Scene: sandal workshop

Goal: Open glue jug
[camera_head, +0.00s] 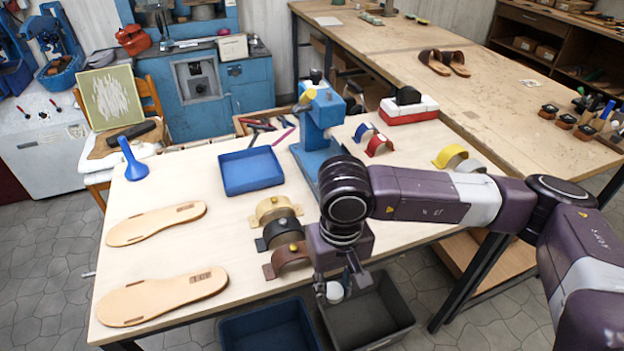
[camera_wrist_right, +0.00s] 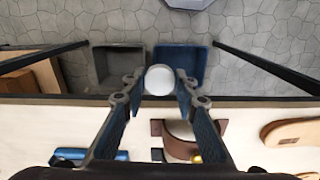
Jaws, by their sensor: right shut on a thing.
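My right gripper (camera_head: 336,286) is at the front edge of the worktable, above the crates on the floor. It is shut on a small white round cap (camera_head: 334,292). In the right wrist view the cap (camera_wrist_right: 159,79) sits between the two fingertips (camera_wrist_right: 157,90). No glue jug can be made out; the cap is apart from any jug that I can see. A blue funnel (camera_head: 132,162) stands on the table at the left. My left gripper is not in view.
The worktable (camera_head: 180,260) holds sandal soles (camera_head: 160,296), strap pieces (camera_head: 290,258), a blue tray (camera_head: 250,170) and a blue press (camera_head: 318,115). A dark grey crate (camera_head: 385,335) and a blue crate (camera_head: 270,325) stand on the floor below its front edge.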

